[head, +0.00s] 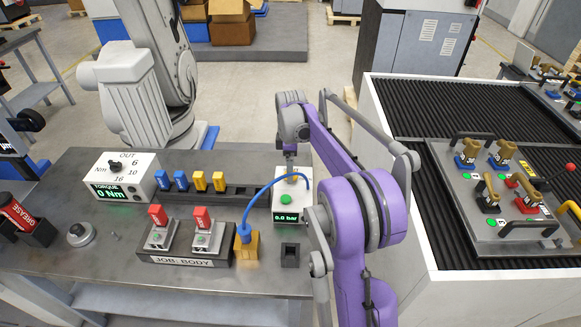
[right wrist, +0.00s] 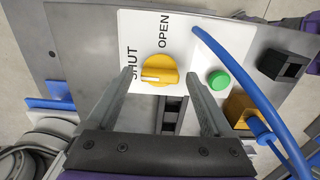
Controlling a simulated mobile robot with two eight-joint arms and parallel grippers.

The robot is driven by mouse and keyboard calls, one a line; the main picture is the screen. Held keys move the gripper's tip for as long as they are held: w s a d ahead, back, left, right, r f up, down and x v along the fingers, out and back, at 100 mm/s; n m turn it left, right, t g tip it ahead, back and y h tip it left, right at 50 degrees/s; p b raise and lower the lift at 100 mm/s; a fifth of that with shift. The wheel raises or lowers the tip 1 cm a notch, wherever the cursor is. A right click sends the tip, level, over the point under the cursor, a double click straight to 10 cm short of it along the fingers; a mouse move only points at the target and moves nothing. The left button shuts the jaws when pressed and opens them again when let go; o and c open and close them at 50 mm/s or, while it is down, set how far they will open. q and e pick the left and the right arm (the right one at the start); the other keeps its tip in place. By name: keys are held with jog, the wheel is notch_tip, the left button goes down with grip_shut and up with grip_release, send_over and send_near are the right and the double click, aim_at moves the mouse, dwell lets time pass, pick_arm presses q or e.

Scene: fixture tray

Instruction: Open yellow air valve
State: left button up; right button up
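The yellow air valve knob (right wrist: 160,70) sits on a white panel (right wrist: 135,25) between the printed words SHUT and OPEN. Its pale pointer mark lies on the side toward SHUT. My right gripper (right wrist: 160,80) is open, its two fingers apart on either side of the knob; whether they touch it I cannot tell. In the head view the white valve box (head: 305,209) has a green button (head: 285,197) and a display reading 0.0 bar. My purple right arm (head: 352,215) reaches over beside the box. My left gripper is not in view.
A blue hose (head: 262,187) curves from the valve box to a yellow block (head: 247,246). A torque box (head: 125,175), blue and yellow pieces in a rack, and a JOB: BODY stand (head: 185,260) share the bench. A conveyor with a fixture tray (head: 470,240) is at right.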

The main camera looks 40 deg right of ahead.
jog(key=c, duration=1.2)
jog(key=shift+m, duration=0.3)
jog(key=m, duration=0.3)
jog(key=shift+m, duration=0.3)
jog(key=m, duration=0.4)
jog(key=shift+b, duration=0.4)
jog(key=m, duration=0.9)
jog(key=shift+m, duration=0.3)
